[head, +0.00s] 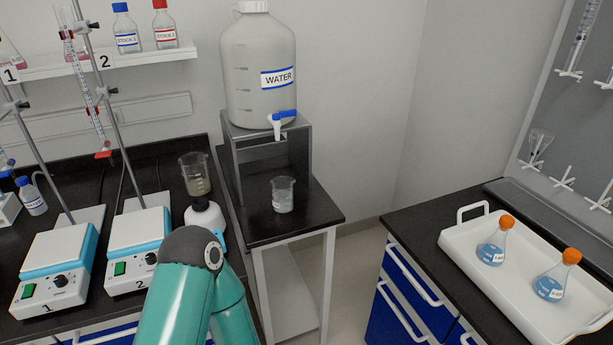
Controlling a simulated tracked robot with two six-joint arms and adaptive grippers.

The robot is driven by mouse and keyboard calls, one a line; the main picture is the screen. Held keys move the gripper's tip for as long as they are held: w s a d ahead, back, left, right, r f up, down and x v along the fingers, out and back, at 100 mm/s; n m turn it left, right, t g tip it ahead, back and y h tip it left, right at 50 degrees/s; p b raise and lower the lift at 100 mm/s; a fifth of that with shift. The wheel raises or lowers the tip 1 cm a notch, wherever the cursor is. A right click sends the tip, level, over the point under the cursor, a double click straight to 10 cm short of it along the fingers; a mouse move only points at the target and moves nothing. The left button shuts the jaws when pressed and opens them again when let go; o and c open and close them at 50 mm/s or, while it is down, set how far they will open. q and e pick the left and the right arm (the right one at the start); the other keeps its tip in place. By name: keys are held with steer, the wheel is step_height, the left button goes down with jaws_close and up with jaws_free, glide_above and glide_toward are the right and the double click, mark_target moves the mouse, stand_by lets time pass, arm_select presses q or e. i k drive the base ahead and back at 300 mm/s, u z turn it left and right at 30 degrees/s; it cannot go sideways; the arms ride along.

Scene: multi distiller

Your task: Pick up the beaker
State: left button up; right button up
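A clear glass beaker (283,197) stands upright on the black top of the side stand, below the water tank's tap. A second beaker (195,170) with a greyish-brown lower part shows just beyond the end of my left arm. My teal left arm reaches in from the bottom, left of centre. Its gripper is mostly hidden behind the arm, so its fingers cannot be made out. My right gripper is not in view.
Two hotplates (138,245) with clamp stands and burettes are at left. A white tray (465,245) with two orange-capped flasks (495,243) lies on the right bench. A floor gap separates stand and right bench.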

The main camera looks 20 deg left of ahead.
mark_target(282, 186)
steer(key=z, duration=0.2)
steer(key=i, duration=0.75)
steer(key=u, duration=2.1)
steer(key=k, duration=0.95)
steer(key=u, duration=0.15)
steer(key=i, duration=1.3)
steer(key=z, duration=0.05)
